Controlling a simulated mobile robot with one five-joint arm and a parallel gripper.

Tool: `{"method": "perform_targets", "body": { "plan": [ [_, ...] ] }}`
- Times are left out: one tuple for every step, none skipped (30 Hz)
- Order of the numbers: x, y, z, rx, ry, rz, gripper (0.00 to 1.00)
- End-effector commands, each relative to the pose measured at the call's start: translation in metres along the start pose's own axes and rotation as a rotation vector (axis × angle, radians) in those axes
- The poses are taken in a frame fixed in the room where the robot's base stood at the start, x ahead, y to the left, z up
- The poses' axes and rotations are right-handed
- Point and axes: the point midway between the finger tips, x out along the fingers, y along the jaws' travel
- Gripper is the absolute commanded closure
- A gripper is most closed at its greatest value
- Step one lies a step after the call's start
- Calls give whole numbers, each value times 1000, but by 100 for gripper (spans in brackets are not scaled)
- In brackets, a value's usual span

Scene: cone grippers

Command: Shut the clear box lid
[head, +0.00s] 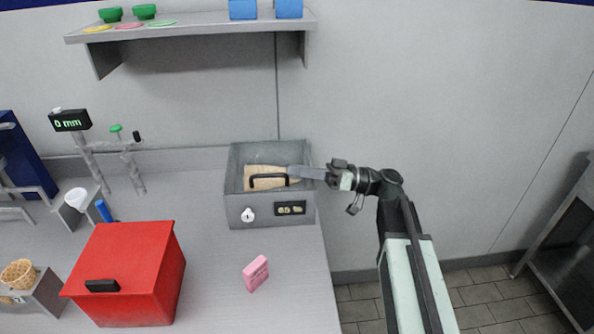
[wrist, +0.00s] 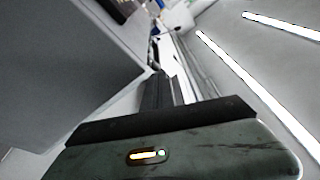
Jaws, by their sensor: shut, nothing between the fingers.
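In the wrist view the dark shut fingers (wrist: 163,88) point forward beside a grey surface.
A red box (head: 140,265) with a black handle stands at front left. A pink block (head: 255,273) lies on the bench in front of the grey box. A shelf (head: 200,25) hangs above. The bench ends just right of the grey box.

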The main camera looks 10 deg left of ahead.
Motion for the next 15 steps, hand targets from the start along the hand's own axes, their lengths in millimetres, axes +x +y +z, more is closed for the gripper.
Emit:
{"method": "perform_targets", "body": {
  "plan": [
    [2,-1,4,2,-13,-3,100],
    [2,-1,4,2,-13,-4,100],
    [2,-1,5,2,-14,-4,100],
    [2,-1,5,2,-15,-4,100],
    [2,-1,5,2,-16,-5,100],
    [2,-1,5,2,-16,-5,100],
    [2,-1,5,2,-16,-5,100],
    [2,-2,5,2,-17,-6,100],
    [2,-2,4,2,-17,-6,100],
    [2,-3,3,2,-16,-6,100],
    [2,-4,0,2,-16,-6,100],
    [1,-6,-6,2,-15,-6,100],
    [0,-7,-11,2,-14,-7,100],
    [-1,-9,-17,2,-12,-6,100],
    [-2,-12,-27,1,-10,-5,100]
  ]
}}
